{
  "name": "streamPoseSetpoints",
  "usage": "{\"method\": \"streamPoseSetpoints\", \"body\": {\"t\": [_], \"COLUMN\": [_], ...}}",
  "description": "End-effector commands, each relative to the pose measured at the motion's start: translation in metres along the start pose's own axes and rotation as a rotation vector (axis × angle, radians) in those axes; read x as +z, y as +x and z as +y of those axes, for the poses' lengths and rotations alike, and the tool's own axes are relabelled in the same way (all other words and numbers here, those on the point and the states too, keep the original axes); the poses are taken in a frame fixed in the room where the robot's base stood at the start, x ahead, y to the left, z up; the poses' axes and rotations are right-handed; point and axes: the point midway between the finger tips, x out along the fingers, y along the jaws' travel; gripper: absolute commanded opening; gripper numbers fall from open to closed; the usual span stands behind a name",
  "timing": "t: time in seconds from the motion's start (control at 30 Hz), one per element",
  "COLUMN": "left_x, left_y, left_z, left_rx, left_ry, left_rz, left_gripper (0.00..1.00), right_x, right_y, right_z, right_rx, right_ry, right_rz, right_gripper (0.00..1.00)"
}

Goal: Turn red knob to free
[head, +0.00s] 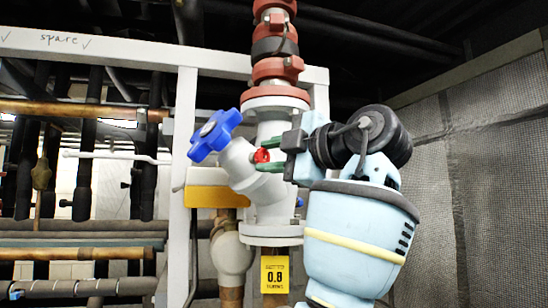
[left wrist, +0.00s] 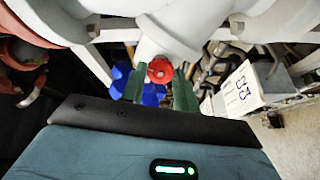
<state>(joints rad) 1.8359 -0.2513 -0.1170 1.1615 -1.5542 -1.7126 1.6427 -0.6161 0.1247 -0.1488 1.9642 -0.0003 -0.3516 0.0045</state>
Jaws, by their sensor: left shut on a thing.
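The red knob (head: 261,156) sits on the side of a white valve body (head: 272,199) in the head view. It also shows in the left wrist view (left wrist: 160,71), at the end of a short white stub. My left gripper (head: 268,157) reaches it from the right, with one green finger above and one below. In the left wrist view, the green fingers of my left gripper (left wrist: 159,88) stand on either side of the knob, shut on it. The fingers hide part of the knob, and its turn position cannot be read. My right gripper is not in view.
A blue handwheel (head: 214,136) sticks out to the upper left of the valve. Red pipe fittings (head: 278,69) rise above it, and a yellow 0.8 tag (head: 275,274) is below. A white frame post (head: 181,180) and several pipes are left; a mesh panel (head: 427,185) is right.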

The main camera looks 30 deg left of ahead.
Motion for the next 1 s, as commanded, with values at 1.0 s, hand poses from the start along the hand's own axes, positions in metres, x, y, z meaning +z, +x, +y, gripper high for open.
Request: {"method": "streamPoseSetpoints", "body": {"t": [1.0], "left_x": [-0.0010], "left_y": [0.0006], "left_z": [0.0009], "left_rx": [0.002], "left_ry": [-0.328], "left_rz": [0.000], "left_gripper": [0.07], "right_x": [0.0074], "right_y": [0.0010], "right_z": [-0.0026], "right_rx": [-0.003], "right_ry": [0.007], "right_rz": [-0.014], "right_gripper": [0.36]}}
